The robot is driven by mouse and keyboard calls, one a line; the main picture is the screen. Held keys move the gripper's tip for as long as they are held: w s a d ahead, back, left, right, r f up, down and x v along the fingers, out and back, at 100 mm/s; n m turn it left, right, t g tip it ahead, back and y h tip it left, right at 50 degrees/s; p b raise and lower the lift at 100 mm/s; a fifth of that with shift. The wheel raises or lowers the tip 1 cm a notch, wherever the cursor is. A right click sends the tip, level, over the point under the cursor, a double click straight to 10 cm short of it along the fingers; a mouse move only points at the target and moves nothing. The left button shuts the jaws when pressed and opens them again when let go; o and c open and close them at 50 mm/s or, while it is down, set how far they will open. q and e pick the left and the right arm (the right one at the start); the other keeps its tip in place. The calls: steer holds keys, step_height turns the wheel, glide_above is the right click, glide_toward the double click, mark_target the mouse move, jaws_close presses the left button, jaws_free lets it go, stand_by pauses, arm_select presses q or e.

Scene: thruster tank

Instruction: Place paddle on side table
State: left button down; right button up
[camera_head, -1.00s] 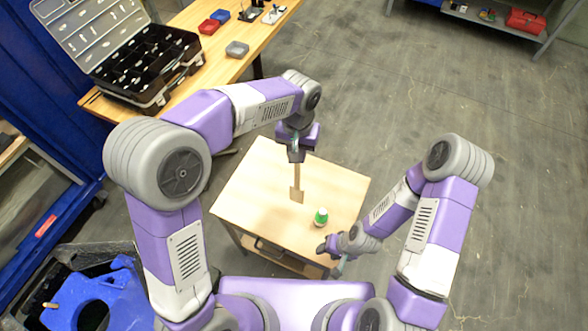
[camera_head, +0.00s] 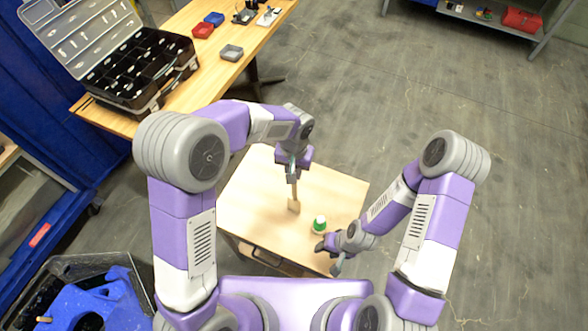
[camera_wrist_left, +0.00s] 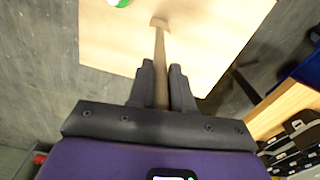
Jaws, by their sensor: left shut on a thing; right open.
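A wooden paddle (camera_head: 294,205) with a flat square end hangs down from my left gripper (camera_head: 293,179) in the head view. My left gripper is shut on its handle. The left wrist view shows the paddle (camera_wrist_left: 160,50) between the two dark fingers (camera_wrist_left: 160,88), its flat end pointing away over the tabletop. The side table (camera_head: 250,190) has a pale wooden top. I cannot tell whether the paddle's end touches it. My right gripper (camera_head: 332,257) is open at the table's near right edge, close to a small green and white bottle.
The small bottle (camera_head: 319,224) stands on the side table, right of the paddle. A workbench (camera_head: 240,68) at the upper left holds an open black case (camera_head: 135,75) and small bins. Most of the tabletop is clear.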

steer(key=shift+f, duration=0.1)
arm_select(q)
steer(key=c, duration=1.5)
jaws_free()
steer(key=shift+f, duration=0.15)
arm_select(e)
steer(key=shift+f, duration=0.1)
arm_select(q)
steer(key=o, duration=0.5)
steer(key=shift+c, duration=0.2)
step_height(320, 180, up, 13)
steer(key=shift+f+p, duration=0.2)
steer(key=shift+p, duration=0.3)
arm_select(e)
steer(key=shift+r, duration=0.65)
arm_select(q)
steer(key=shift+s+f, duration=0.1)
